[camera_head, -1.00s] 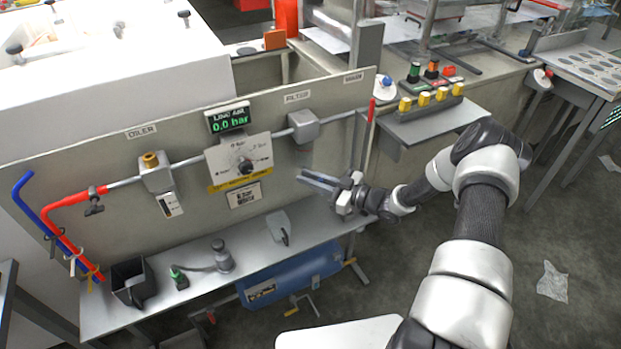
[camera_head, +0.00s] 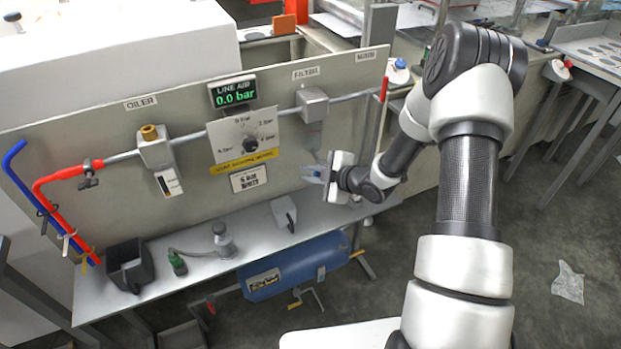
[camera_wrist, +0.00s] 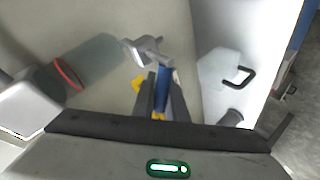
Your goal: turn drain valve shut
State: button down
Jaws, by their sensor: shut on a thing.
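The filter (camera_head: 313,104) hangs on the pipe at the right of the panel, with a clear bowl (camera_head: 314,135) below it. The bowl also shows in the wrist view (camera_wrist: 95,58), with a red ring. The drain valve's grey metal body (camera_wrist: 146,50) is just beyond the bowl's end, and its blue lever (camera_wrist: 162,92) runs between my fingers. My gripper (camera_wrist: 162,84) is shut on the blue lever. In the head view my gripper (camera_head: 319,173) is below the bowl, close to the panel, and the lever is mostly hidden.
The gauge display (camera_head: 234,93) reads 0.0 bar. A grey shelf (camera_head: 195,262) runs below the panel, holding a black bin (camera_head: 130,264) and a grey scoop-like item (camera_head: 284,214). A blue tank (camera_head: 293,265) is under the shelf. The oiler (camera_head: 155,152) is far left.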

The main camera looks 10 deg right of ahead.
jog(key=shift+d+f+n+t+h+b, duration=0.15)
jog(key=shift+f+n+h+b, duration=0.75)
jog(key=shift+b, duration=0.95)
jog(key=shift+d+f+n+t+h+b, duration=0.15)
jog(key=shift+f+n+h+b, duration=0.6)
jog(key=shift+b, duration=1.1)
jog(key=shift+r+h, duration=0.2)
jog(key=shift+h, duration=0.25)
jog(key=c, duration=1.8)
grip_release()
jog(key=shift+o, duration=0.2)
